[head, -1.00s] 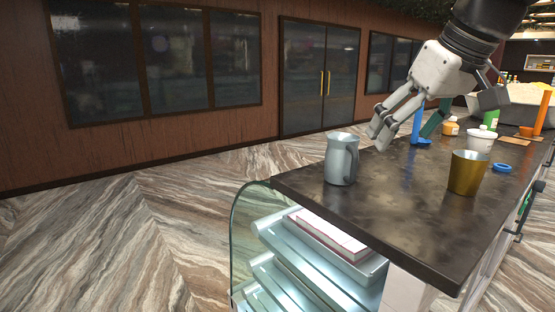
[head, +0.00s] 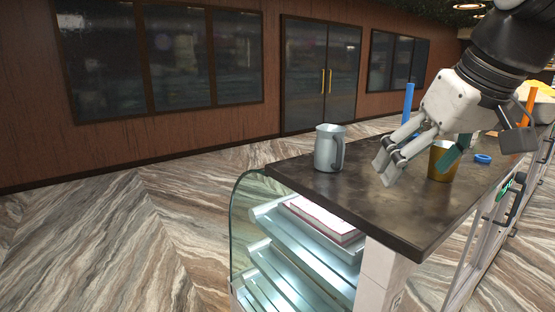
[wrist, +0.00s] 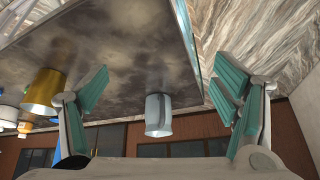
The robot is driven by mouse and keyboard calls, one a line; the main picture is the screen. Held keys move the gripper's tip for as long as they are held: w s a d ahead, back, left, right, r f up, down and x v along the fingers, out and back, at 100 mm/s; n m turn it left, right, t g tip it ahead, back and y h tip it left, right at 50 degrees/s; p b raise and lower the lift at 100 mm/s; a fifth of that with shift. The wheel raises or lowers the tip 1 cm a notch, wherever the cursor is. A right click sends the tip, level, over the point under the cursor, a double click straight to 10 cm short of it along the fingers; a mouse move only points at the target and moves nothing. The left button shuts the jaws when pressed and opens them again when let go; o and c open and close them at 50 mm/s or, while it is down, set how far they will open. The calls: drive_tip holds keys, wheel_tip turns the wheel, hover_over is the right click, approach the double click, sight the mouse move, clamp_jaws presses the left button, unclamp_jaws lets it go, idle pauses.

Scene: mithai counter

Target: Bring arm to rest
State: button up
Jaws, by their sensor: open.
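My gripper (head: 386,172) is above the dark countertop (head: 375,206) in the head view, to the right of the grey metal pitcher (head: 328,149) and apart from it. Its fingers are spread with nothing between them. In the wrist view the two teal-padded fingers of my gripper (wrist: 165,95) stand wide apart, and the pitcher (wrist: 158,115) shows beyond them. The cup also shows at the left in the wrist view (wrist: 44,92).
A blue upright post (head: 408,100) and an orange upright post (head: 527,112) stand farther back. A blue ring (head: 483,158) lies right of the cup. A glass display case (head: 246,222) is under the counter's near end. The counter's front part is clear.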

drive_tip(key=s+f+m+h, duration=0.1)
drive_tip(key=s+f+m, duration=0.1)
drive_tip(key=s+f, duration=1.1)
drive_tip(key=shift+s+a+f+m+g+h, duration=0.3)
drive_tip(key=shift+s+a+f+m, duration=0.15)
drive_tip(key=shift+s, duration=0.2)
